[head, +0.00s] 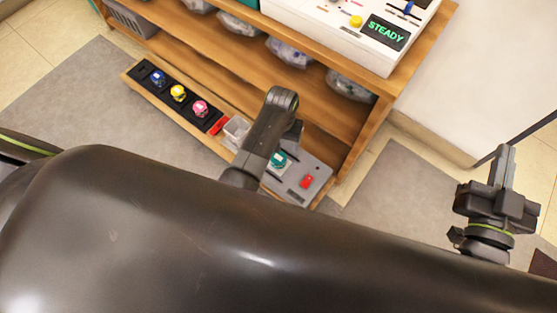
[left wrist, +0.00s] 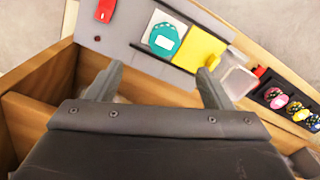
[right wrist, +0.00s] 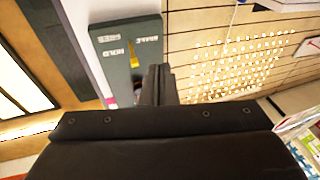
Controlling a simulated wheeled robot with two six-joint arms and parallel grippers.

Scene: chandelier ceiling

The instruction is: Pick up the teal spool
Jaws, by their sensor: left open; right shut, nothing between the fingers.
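The teal spool (left wrist: 164,39) sits on a white square pad (left wrist: 152,24) on a grey panel (left wrist: 130,22) in the left wrist view. In the head view the teal spool (head: 279,160) is partly hidden by my left gripper (head: 286,116). In the left wrist view my left gripper (left wrist: 160,72) is open and empty, its fingers apart, with the spool in the picture beyond the gap between them. My right gripper (head: 500,190) is far off at the right of the head view. In the right wrist view my right gripper (right wrist: 157,82) is shut and empty.
A black tray (head: 150,82) holds blue, yellow and pink spools. A red switch (head: 307,181) is on the panel. Wooden shelves (head: 310,85) rise behind, with a white console (head: 340,30) on top.

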